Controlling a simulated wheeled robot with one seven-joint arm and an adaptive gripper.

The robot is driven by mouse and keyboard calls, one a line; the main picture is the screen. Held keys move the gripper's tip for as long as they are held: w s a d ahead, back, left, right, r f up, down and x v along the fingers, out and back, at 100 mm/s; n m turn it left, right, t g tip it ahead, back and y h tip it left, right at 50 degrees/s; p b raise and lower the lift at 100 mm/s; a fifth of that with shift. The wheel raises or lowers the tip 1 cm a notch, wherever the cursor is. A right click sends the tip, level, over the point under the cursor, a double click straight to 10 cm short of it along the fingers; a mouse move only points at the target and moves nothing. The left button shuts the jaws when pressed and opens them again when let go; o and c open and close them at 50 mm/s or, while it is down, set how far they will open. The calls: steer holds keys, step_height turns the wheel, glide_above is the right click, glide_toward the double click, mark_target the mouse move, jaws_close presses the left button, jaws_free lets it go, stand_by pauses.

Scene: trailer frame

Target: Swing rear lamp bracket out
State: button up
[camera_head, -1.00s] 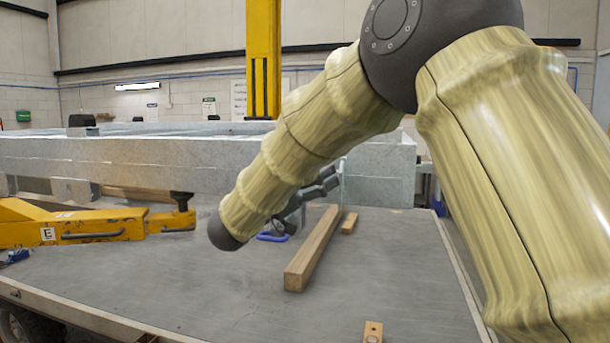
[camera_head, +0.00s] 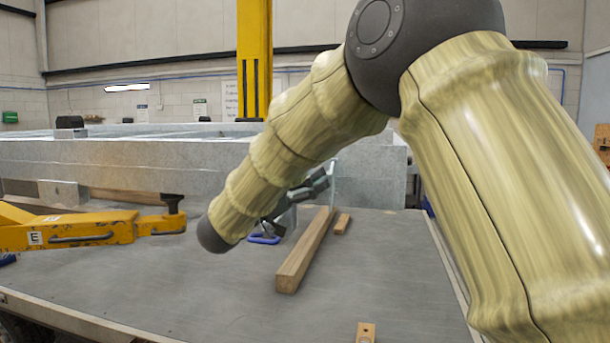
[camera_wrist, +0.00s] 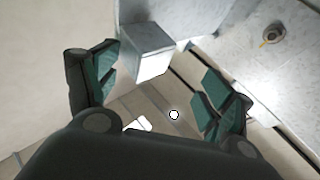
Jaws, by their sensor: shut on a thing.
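My gripper (camera_wrist: 160,95) shows in the wrist view as two dark fingers with green pads, set wide apart on either side of a grey box-shaped metal piece (camera_wrist: 146,42), which I take to be the rear lamp bracket. The contact with the pads is not clear to see. In the head view my gripper (camera_head: 308,190) is partly hidden behind my forearm, close to the end of the galvanised trailer frame (camera_head: 370,170). The bracket cannot be made out there.
A yellow jack arm (camera_head: 90,232) lies at the left under the frame. A long timber (camera_head: 305,255), a short wood block (camera_head: 342,222) and a blue-handled item (camera_head: 264,239) lie on the grey deck (camera_head: 220,300). A yellow post (camera_head: 254,60) stands behind. The front deck is mostly clear.

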steer(key=shift+f, duration=0.3)
steer(key=shift+c, duration=0.4)
steer(key=shift+s+a+f, duration=0.1)
steer(key=shift+a, duration=0.15)
steer(key=shift+c, duration=0.3)
steer(key=shift+v, duration=3.35)
steer(key=shift+c, duration=0.2)
steer(key=shift+r, duration=0.2)
